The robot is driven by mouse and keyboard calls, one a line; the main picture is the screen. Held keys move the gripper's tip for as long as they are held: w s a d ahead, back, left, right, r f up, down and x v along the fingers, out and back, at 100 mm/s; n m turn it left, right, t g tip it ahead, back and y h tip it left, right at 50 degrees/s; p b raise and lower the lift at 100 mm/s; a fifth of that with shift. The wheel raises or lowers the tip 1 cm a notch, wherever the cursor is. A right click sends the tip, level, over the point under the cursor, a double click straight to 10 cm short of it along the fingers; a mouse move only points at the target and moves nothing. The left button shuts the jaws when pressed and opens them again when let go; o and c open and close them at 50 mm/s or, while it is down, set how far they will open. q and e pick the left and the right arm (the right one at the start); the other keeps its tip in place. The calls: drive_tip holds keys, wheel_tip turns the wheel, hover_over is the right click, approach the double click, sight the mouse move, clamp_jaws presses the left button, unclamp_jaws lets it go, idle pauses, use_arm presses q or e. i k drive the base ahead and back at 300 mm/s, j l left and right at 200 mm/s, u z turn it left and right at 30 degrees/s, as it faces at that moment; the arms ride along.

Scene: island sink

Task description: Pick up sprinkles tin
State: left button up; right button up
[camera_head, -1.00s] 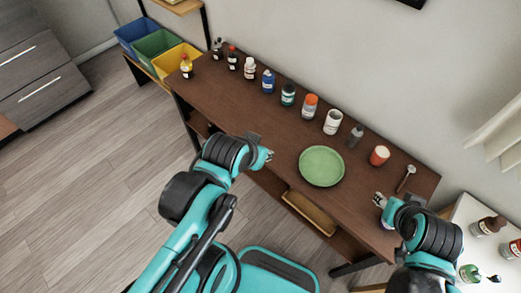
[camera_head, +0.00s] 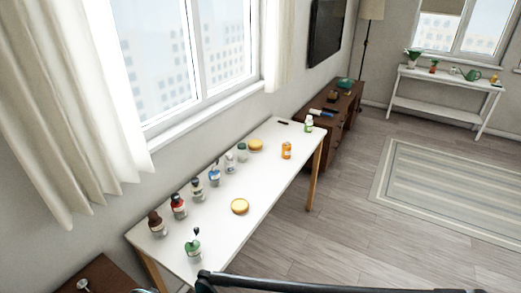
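I cannot tell which item, if any, is the sprinkles tin; no label is readable. A white table (camera_head: 262,190) along the window wall holds small containers. An orange container (camera_head: 286,150) stands near its right long edge. Two low, round, yellow-topped items sit on it, one in the middle (camera_head: 240,206) and one farther back (camera_head: 255,145). Neither of my grippers shows in the head view.
A row of bottles runs along the wall side, including a brown one (camera_head: 157,224) and a red-capped one (camera_head: 178,206). A green bottle (camera_head: 193,246) stands at the near end. A brown cabinet (camera_head: 335,108) stands beyond. Open floor (camera_head: 390,230) lies to the right.

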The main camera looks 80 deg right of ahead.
sight(285, 151)
drive_tip(key=z, duration=2.75)
